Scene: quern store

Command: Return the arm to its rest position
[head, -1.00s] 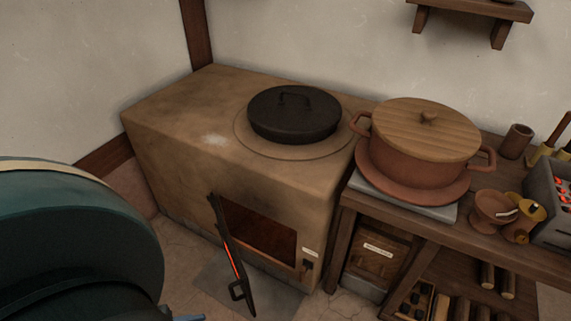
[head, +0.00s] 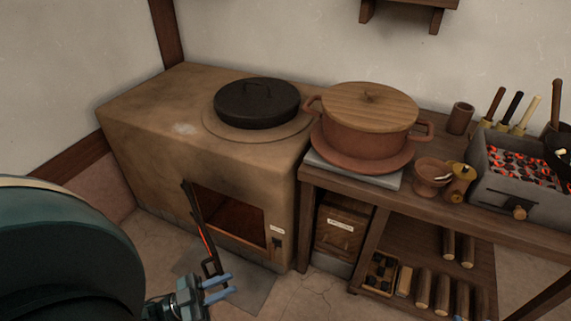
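My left arm (head: 60,250) fills the lower left of the head view. My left gripper (head: 230,284) shows at the bottom, left of centre, with two blue fingers apart and nothing between them. It is just below the handle of the open oven door (head: 198,225) in the picture; I cannot tell whether they touch. The door stands swung out from the clay stove (head: 150,130), and the firebox opening (head: 228,218) shows. My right gripper is out of view.
A black lidded pan (head: 257,103) sits on the stove. A clay pot (head: 365,138) with a wooden lid stands on the wooden table (head: 440,210). A grey brazier (head: 495,193) holds glowing coals at right. Logs (head: 425,288) lie on the lower shelf. The floor (head: 320,300) before the stove is open.

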